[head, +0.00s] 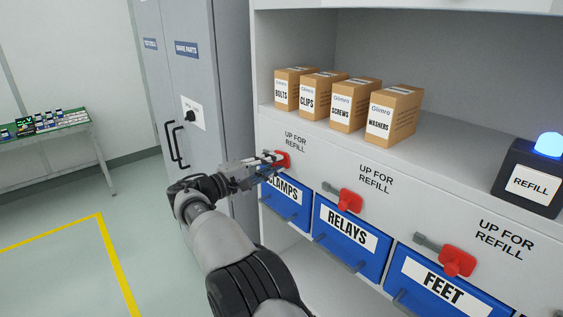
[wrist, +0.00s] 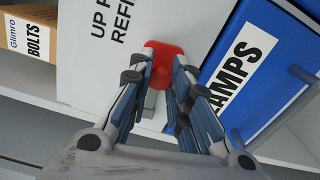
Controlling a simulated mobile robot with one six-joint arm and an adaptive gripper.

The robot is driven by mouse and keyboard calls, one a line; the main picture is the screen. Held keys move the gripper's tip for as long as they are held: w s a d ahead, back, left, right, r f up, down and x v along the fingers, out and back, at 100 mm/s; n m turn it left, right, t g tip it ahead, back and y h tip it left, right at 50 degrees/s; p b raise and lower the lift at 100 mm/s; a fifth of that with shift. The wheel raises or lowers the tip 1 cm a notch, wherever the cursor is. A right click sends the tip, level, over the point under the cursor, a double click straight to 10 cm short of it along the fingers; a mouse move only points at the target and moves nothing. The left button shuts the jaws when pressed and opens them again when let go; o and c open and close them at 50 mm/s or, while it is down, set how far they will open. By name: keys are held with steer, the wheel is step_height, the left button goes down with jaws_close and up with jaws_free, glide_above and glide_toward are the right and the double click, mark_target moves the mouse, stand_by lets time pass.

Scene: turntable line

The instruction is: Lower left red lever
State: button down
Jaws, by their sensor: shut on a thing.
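The left red lever (head: 283,160) sits on the white panel above the blue CLAMPS bin (head: 286,201), under an "UP FOR REFILL" label. My gripper (head: 268,165) reaches it from the left. In the wrist view, the lever's red end (wrist: 164,58) lies between the tips of my gripper (wrist: 162,82), and its grey bar shows between the fingers. The fingers are shut on the lever. They hide part of it in the head view, so its exact tilt is hard to tell.
Two more red levers, one above the RELAYS bin (head: 346,236) and one above the FEET bin (head: 435,284), are to the right. Several cartons (head: 345,105) and a REFILL box with a blue lamp (head: 530,180) stand on the shelf above. A grey cabinet (head: 190,90) stands close on the left.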

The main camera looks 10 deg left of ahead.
steer(key=shift+d+f+m+b, duration=0.1)
steer(key=shift+f+m+b, duration=0.45)
steer(key=shift+m, duration=0.35)
steer(key=c, duration=1.5)
jaws_free()
steer(key=shift+o, duration=0.2)
steer(key=v, duration=1.2)
steer(key=shift+s, duration=0.1)
